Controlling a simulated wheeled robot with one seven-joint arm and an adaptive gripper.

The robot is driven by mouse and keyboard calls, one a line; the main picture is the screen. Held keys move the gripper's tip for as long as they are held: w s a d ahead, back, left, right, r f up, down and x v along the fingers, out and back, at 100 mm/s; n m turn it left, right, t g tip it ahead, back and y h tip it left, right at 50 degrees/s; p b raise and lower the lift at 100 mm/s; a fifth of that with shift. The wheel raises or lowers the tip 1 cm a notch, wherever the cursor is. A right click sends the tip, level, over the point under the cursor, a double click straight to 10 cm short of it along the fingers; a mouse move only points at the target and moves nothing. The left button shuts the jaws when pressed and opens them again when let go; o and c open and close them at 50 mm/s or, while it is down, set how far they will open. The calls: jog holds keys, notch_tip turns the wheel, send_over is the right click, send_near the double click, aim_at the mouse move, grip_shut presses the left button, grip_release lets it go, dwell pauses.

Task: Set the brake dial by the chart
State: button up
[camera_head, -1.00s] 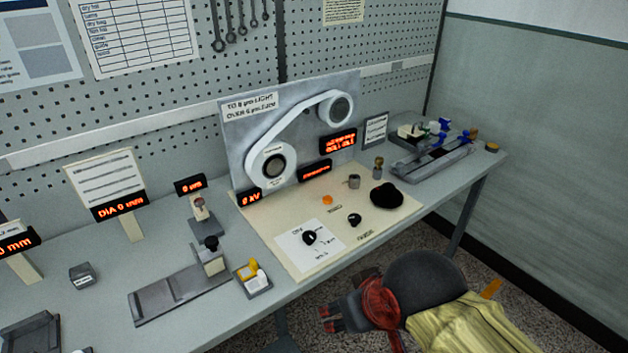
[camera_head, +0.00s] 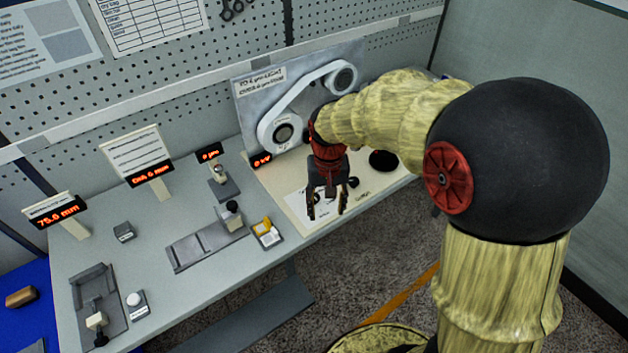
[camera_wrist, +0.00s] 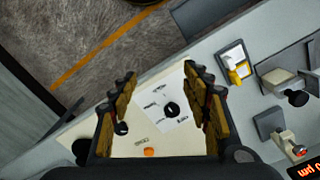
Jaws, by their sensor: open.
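A black dial knob (camera_wrist: 171,109) sits on a white scale card (camera_wrist: 153,88) on the cream panel (camera_wrist: 85,131). A second black knob (camera_wrist: 121,128) sits off the card. The card's markings are too small to read. A printed table chart (camera_head: 150,20) hangs on the pegboard.
An orange button (camera_wrist: 150,152) is on the panel. The belt-and-pulley board (camera_head: 262,90) stands behind it. A yellow-and-white block holder (camera_head: 267,233) and a grey slide fixture (camera_head: 205,245) are to the left.

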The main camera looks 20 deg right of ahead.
jog(key=w+f+m, duration=0.1)
jog(key=w+m, duration=0.1)
jog(key=w, duration=0.2)
jog(key=w+d+f+m+p, duration=0.1)
jog(key=w+m, duration=0.1)
jog(key=w, duration=0.3)
jog(key=w+f+m+p, duration=0.1)
jog(key=w+m, duration=0.1)
jog(key=w, duration=0.2)
jog(key=shift+w+d+f, duration=0.1)
jog(key=shift+w+d, duration=0.05)
jog(key=shift+w, duration=0.1)
jog(key=shift+s+m, duration=0.15)
jog(key=shift+m, duration=0.45)
jog(key=shift+f, duration=0.3)
jog(key=shift+f+b, duration=0.5)
jog(key=shift+f, duration=3.1)
jog(key=c, duration=1.2)
jog(key=shift+o, duration=0.2)
